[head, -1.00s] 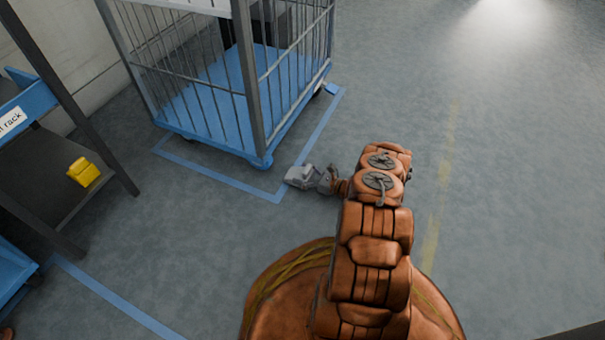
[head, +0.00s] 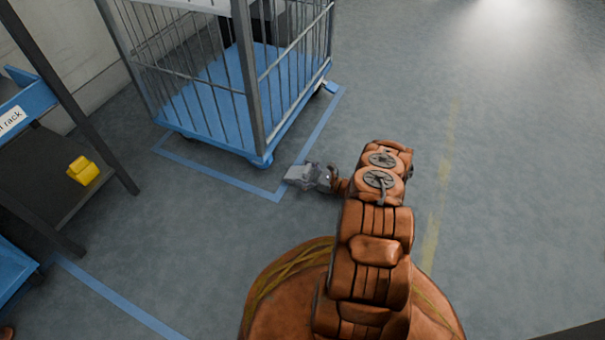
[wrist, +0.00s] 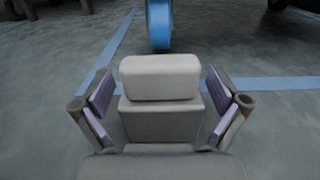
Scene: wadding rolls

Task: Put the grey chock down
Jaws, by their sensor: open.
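The grey chock (wrist: 160,78) is a stepped block in the middle of the wrist view, between the two finger pads of my gripper (wrist: 160,112). A gap shows between the chock and each pad, so my gripper is open around it. In the head view the chock (head: 297,174) is small and sits at the tip of my gripper (head: 312,177), near the corner of the blue floor line. The chock appears to be on the floor, though its underside is hidden.
A yellow chock (head: 83,171) lies on a dark rack shelf (head: 50,205) at the left. The floor (head: 500,200) at the right is clear.

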